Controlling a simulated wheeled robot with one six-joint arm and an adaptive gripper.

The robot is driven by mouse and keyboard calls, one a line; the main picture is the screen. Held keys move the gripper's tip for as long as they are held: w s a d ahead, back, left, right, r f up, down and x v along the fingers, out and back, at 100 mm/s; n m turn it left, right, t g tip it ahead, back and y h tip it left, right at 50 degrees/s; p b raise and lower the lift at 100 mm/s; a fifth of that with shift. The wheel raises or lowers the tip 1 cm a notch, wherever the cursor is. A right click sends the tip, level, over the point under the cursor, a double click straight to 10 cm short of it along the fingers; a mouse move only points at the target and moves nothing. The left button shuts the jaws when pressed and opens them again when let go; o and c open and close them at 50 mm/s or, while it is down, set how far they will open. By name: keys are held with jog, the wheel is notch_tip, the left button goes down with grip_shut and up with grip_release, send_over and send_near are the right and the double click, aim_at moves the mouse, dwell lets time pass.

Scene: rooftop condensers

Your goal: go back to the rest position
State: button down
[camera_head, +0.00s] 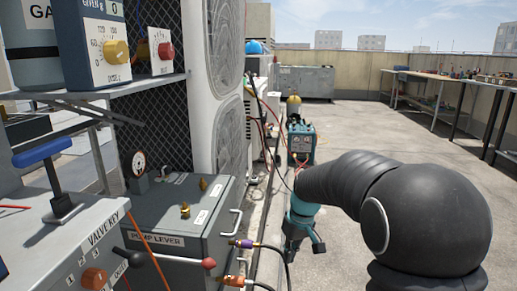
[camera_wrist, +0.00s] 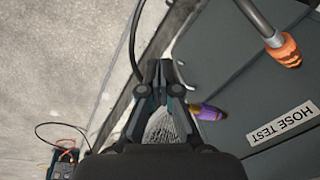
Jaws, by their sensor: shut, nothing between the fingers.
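My gripper (camera_wrist: 162,68) shows in the wrist view with its two dark fingers close together and nothing between them. It points down above the ground strip beside a grey box labelled HOSE TEST (camera_wrist: 250,85). A purple hose fitting (camera_wrist: 207,112) lies just right of the fingers, apart from them as far as I can tell. In the head view my dark arm reaches from the lower right toward the middle and ends in a teal wrist; the fingertips cannot be made out there.
The grey box with PUMP LEVER (camera_head: 180,225) stands left of my arm, with hoses and an orange fitting (camera_head: 238,281) at its front. A valve key panel (camera_head: 75,240) is nearer left. A teal machine (camera_head: 301,140) stands beyond my wrist. The concrete floor (camera_head: 375,125) at right is open.

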jog(key=s+d+r+m+t+p, duration=0.1)
jog(key=s+d+r+p, duration=0.1)
jog(key=s+r, duration=0.3)
jog(key=s+d+r+m+t+h+p, duration=0.1)
jog(key=s+r, duration=0.5)
jog(key=s, duration=0.7)
jog(key=s+d+r+m+t+h+p, duration=0.1)
jog(key=s+d+r+m+t+p, duration=0.2)
jog(key=s, duration=0.6)
notch_tip(320, 180, up, 3)
jog(key=shift+s+d+f+p, duration=0.1)
jog(key=shift+s+d+p, duration=0.25)
jog(key=shift+d+p, duration=0.25)
